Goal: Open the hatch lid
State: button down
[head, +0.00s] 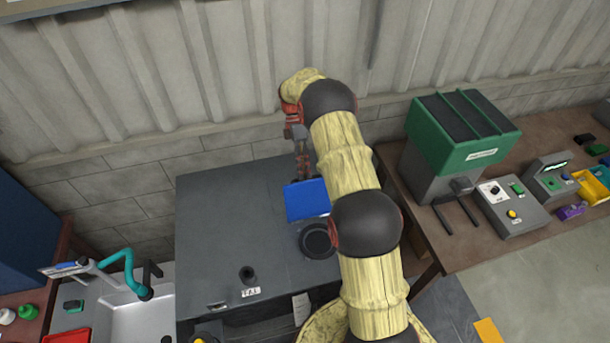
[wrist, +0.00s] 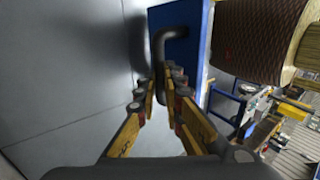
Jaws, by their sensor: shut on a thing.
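The blue hatch lid (head: 307,200) is on top of a grey cabinet (head: 225,215), behind a dark round fitting (head: 317,240). It appears tilted up from the cabinet top, but the exact angle is unclear. In the wrist view the lid (wrist: 196,48) is a blue panel with a black bent handle (wrist: 160,46). My gripper (wrist: 162,82) is closed around the handle's lower part, between its yellow fingers. In the head view my gripper (head: 301,165) is at the lid's back edge, and the handle is hidden there.
A small black knob (head: 248,275) stands near the cabinet's front edge. A green and grey machine (head: 462,140) and control boxes (head: 514,207) stand on the right bench. A sink (head: 135,310) is at left. The cabinet's left top is mostly clear.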

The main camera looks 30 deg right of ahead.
notch_tip(320, 180, down, 4)
jog(key=shift+w+r+g+y+b, duration=0.2)
jog(key=shift+g+y+b, duration=0.15)
jog(key=shift+g, duration=0.45)
jog(key=c, duration=2.3)
grip_release()
jog(key=shift+f, duration=0.1)
jog(key=shift+o, duration=1.2)
jog(key=shift+w+d, duration=0.15)
jog(key=shift+w, duration=0.15)
jog(key=shift+o, duration=1.1)
jog(key=shift+w+r, duration=0.15)
jog(key=shift+r, duration=0.15)
jog(key=shift+r, duration=0.1)
